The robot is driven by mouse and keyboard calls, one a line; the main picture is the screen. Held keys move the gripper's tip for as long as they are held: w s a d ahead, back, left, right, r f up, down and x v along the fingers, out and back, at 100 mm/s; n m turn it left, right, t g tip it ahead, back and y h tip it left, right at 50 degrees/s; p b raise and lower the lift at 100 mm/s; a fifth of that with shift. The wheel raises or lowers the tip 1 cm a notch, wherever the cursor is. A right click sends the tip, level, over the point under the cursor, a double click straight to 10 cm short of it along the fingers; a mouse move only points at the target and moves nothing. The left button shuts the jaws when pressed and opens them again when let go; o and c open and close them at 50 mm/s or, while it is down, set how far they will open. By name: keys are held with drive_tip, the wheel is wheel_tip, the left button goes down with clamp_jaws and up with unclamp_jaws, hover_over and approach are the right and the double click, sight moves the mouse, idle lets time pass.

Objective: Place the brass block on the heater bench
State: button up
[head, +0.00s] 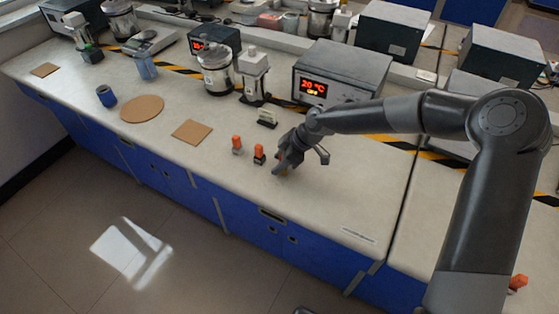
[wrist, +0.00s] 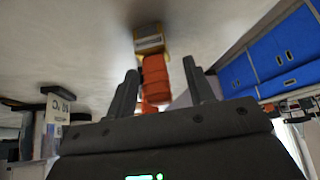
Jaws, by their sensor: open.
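The brass block (wrist: 149,42) has a brass-coloured body and an orange grip (wrist: 156,78). In the wrist view it lies between the fingers of my gripper (wrist: 160,70), which are open with gaps on both sides of the grip. In the head view my gripper (head: 283,170) is low over the front of the bench (head: 330,205) and mostly hides the block. A heater unit (head: 341,72) with a red display reading 20 °C stands farther back on this bench. Which bench the task calls the heater bench I cannot tell.
Two other orange-gripped blocks, one (head: 237,144) and a darker one (head: 259,154), stand close left of my gripper. A small dark-based item (head: 267,118) is behind. A square tan pad (head: 192,132) and a round one (head: 142,109) lie left. The front right benchtop is mostly clear.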

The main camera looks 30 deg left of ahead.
drive_tip(key=v, duration=1.2)
drive_tip(key=shift+r, duration=0.1)
drive_tip(key=s+d+r+m+t+h, duration=0.1)
drive_tip(key=s+d+r+m+h, duration=0.15)
drive_tip(key=d, duration=0.45)
drive_tip(key=s+d+r+m+t+h, duration=0.1)
drive_tip(key=d+r+m+t+h, duration=0.2)
drive_tip(key=d, duration=0.5)
drive_tip(key=s+d+r+m+h, duration=0.1)
drive_tip(key=d+r+m, duration=0.1)
drive_tip(key=d+m, duration=0.4)
drive_tip(key=s+d+r+m+t, duration=0.2)
drive_tip(key=s+d+r+m, duration=0.2)
drive_tip(key=s+d, duration=0.3)
drive_tip(key=s+d+r+m+t, duration=0.2)
drive_tip(key=s+d+r+m, duration=0.3)
drive_tip(key=d, duration=0.5)
drive_tip(key=s+m, duration=0.2)
drive_tip(key=s, duration=0.1)
drive_tip(key=shift+s, duration=0.25)
